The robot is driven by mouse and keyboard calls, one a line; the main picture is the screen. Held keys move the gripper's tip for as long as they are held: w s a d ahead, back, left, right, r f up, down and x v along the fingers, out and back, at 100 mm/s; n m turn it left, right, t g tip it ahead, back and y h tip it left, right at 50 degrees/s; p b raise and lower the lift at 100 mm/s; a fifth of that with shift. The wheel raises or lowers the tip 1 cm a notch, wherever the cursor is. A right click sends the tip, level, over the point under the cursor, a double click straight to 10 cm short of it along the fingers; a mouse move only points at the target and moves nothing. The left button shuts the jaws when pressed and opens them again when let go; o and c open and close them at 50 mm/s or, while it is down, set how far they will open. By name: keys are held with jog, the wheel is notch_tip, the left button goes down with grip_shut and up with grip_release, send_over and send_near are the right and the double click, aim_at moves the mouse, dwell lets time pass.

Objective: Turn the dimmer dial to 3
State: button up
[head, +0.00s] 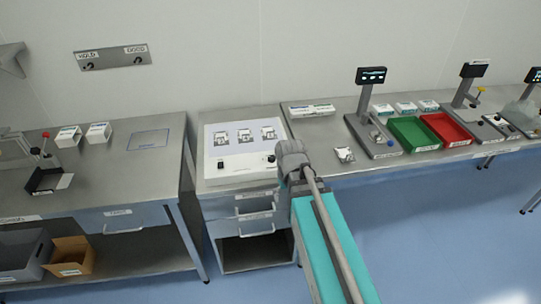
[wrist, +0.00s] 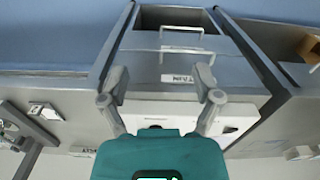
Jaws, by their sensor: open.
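The dimmer dial (head: 271,158) is a small dark knob at the right end of the white front of a light box (head: 211,174). In the head view my gripper (head: 290,160) is just right of the dial, by the box's front right corner. In the wrist view the light box front (wrist: 190,108) lies between and behind my open, empty fingers, and my gripper (wrist: 161,80) points toward the drawers. A dark spot low in that view, near my gripper body, may be the dial. Its setting and scale marks are too small to read.
A black rocker switch (head: 221,165) sits left on the same front. Three printed pouches (head: 245,136) lie on the lit top. A white packet (head: 344,154) lies to the right. Drawers (head: 256,205) are below. A green bin (head: 412,134) and red bin (head: 446,129) stand farther right.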

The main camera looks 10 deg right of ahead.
aim_at(271, 157)
jog(key=w+r+n+p, duration=0.3)
jog(key=w+n, duration=0.2)
jog(key=w, duration=0.8)
jog(key=w+r+n+p, duration=0.3)
jog(key=w+r+n, duration=0.1)
jog(key=w, duration=0.9)
jog(key=shift+w+n+p, duration=0.25)
jog(key=shift+n+p, duration=0.1)
jog(key=shift+n, duration=0.25)
jog(key=shift+a+f, duration=0.1)
notch_tip(271, 157, down, 13)
jog(key=b, duration=1.3)
jog(key=shift+f+b, duration=0.2)
jog(key=shift+b, duration=0.2)
grip_shut()
